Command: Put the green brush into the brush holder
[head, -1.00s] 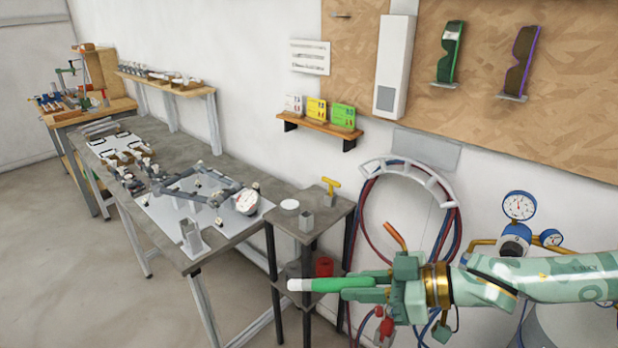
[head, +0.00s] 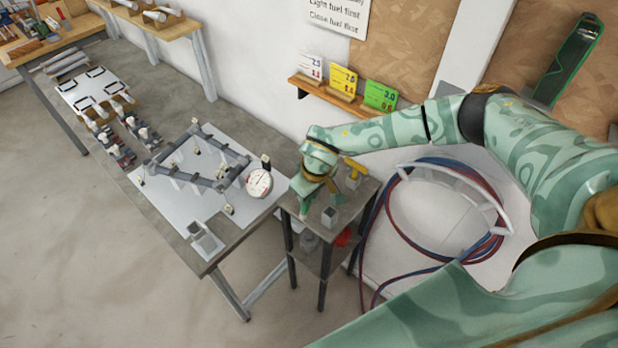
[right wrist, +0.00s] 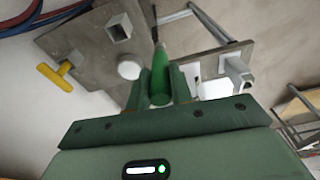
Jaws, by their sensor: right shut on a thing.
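The green brush (right wrist: 160,86) is clamped between the two fingers of my right gripper (right wrist: 161,78) in the right wrist view. Its tapered end points away from the palm. A larger square open-topped box (head: 206,243) is on the bench corner. I cannot tell which is the brush holder. My left gripper is out of view.
The small stand (head: 348,211) also carries a yellow T-handle (head: 354,168) and a white disc (right wrist: 129,68). The bench (head: 240,238) to the left holds a grey frame and a round gauge (head: 259,183). Looped hoses (head: 400,235) hang on the wall at right.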

